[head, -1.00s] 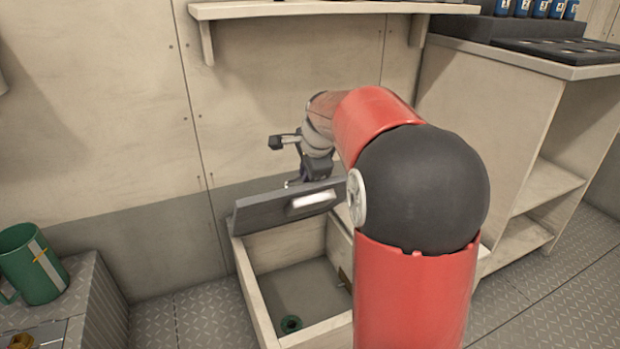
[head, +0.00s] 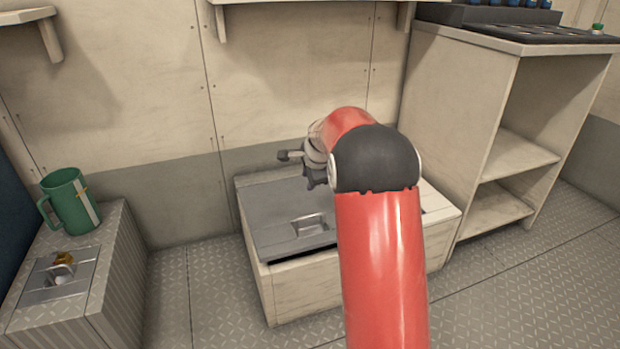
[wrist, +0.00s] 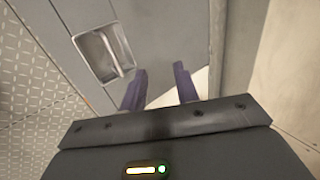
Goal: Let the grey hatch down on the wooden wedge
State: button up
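The grey hatch (head: 272,208) lies almost flat over the cream box (head: 300,290), with a dark gap under its front edge. Its recessed handle (head: 310,226) faces up and also shows in the wrist view (wrist: 103,56). My gripper (head: 318,184) is over the right part of the hatch, partly hidden by my arm. In the wrist view its two purple fingers (wrist: 160,84) stand apart with nothing between them, over the hatch's edge. Whether they touch the hatch I cannot tell. I do not see the wooden wedge; my arm hides part of the hatch's front right.
A ribbed grey locker (head: 120,270) at the left bears a green mug (head: 72,202) and a latch plate (head: 60,278). A cream shelf unit (head: 460,110) stands to the right. A wall shelf (head: 300,2) is above. Treadplate floor (head: 500,300) is clear at front right.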

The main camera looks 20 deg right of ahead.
jog(key=p+v, duration=0.1)
jog(key=v, duration=0.6)
jog(key=shift+s+r, duration=0.2)
jog(key=shift+r, duration=0.1)
jog(key=shift+c, duration=0.3)
